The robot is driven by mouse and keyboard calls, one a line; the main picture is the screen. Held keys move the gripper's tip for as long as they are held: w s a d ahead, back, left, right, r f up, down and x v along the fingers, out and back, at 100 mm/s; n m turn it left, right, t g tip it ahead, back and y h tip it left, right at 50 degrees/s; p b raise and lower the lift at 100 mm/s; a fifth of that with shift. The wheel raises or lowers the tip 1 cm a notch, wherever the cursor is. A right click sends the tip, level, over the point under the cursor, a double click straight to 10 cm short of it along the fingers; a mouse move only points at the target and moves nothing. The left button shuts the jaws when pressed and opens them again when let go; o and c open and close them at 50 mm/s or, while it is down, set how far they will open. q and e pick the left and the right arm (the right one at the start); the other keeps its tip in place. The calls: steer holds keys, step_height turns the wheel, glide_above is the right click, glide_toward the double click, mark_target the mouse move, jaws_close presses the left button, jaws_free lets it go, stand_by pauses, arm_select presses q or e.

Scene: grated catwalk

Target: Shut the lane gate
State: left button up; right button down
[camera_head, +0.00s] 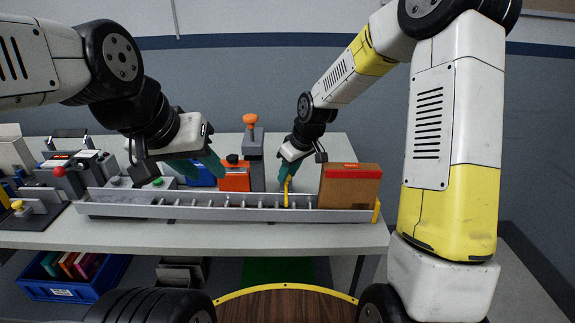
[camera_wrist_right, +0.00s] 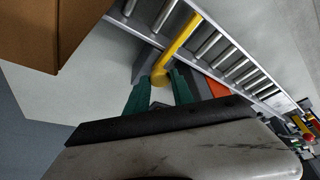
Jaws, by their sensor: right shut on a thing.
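The lane is a long grey roller track (camera_head: 160,211) along the front of the table. The yellow gate bar (camera_head: 286,199) is at the lane, left of a brown box; in the right wrist view the bar (camera_wrist_right: 181,40) reaches over the rollers from its rounded handle end. My right gripper (camera_head: 286,178) is shut on that handle end, with its green fingers (camera_wrist_right: 163,92) on either side of it. My left gripper (camera_head: 197,168) is open, its green fingers spread behind the lane, left of an orange block; I see nothing between them.
The brown box (camera_head: 349,188) with red tape sits at the lane's right end, near a yellow end piece (camera_head: 376,211). The orange block (camera_head: 234,180) and a grey post with an orange knob (camera_head: 250,119) stand behind the lane. Grey devices crowd the left. A blue bin (camera_head: 62,290) is below.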

steer(key=c, duration=1.1)
jaws_free()
steer(key=shift+s, duration=0.25)
steer(key=v, duration=0.7)
steer(key=shift+d+r, duration=0.1)
steer(key=shift+r, duration=0.25)
steer(key=s+d+r+m+t, duration=0.1)
steer(key=s+d+r+m, duration=0.1)
steer(key=s, duration=0.6)
steer(key=s+d+r+m+t, duration=0.1)
steer(key=s+d+r+m, duration=0.2)
steer(key=s+d+r, duration=0.2)
steer(key=s+d+r+m+h, duration=0.1)
steer(key=s+d+r+m, duration=0.2)
steer(key=s, duration=0.8)
steer(key=shift+d+r+t, duration=0.2)
steer(key=shift+d+r, duration=0.05)
steer(key=shift+r, duration=0.2)
steer(key=shift+d+r+t, duration=0.2)
steer(key=shift+d+r, duration=0.1)
steer(key=shift+r, duration=0.2)
